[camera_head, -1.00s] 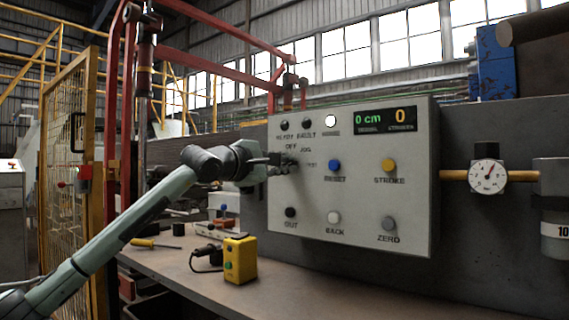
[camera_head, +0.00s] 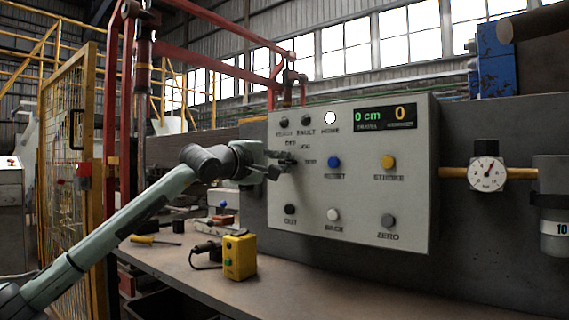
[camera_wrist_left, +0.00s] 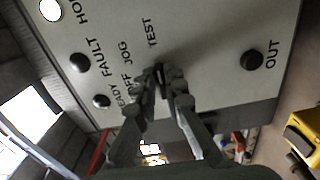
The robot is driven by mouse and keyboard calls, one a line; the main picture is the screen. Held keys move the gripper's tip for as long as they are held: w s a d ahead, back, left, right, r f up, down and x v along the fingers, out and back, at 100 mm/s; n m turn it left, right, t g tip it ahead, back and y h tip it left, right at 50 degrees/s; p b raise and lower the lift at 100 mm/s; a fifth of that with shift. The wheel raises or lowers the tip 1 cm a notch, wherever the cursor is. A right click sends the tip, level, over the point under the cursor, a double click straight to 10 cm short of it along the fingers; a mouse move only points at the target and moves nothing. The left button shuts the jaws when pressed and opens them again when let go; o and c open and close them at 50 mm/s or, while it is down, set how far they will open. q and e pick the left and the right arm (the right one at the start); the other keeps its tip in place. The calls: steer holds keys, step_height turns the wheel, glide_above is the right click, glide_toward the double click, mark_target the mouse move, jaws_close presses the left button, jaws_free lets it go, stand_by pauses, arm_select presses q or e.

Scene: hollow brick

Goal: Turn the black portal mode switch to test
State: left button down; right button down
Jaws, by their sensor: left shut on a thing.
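The grey control panel (camera_head: 300,230) carries the black mode switch, whose labels OFF, JOG and TEST show in the left wrist view. The switch (camera_wrist_left: 160,76) shows there as a narrow dark piece between the fingertips. My left gripper (camera_head: 288,163) is at the panel's upper left, below the READY and FAULT lamps, its fingers around the switch. In the left wrist view the left gripper (camera_wrist_left: 162,80) is shut on it. The fingers hide most of the switch, and I cannot tell exactly which label it points to. My right gripper is not in view.
Beside the switch are the blue RESET button (camera_head: 334,162), yellow STROKE button (camera_head: 388,163) and black OUT button (camera_head: 290,210). A yellow box (camera_head: 240,258) with a cable stands on the bench (camera_head: 300,290). A pressure gauge (camera_head: 487,174) is at the right.

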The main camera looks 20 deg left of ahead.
arm_select(q)
steer(key=c, duration=1.6)
jaws_free()
steer(key=v, duration=1.2)
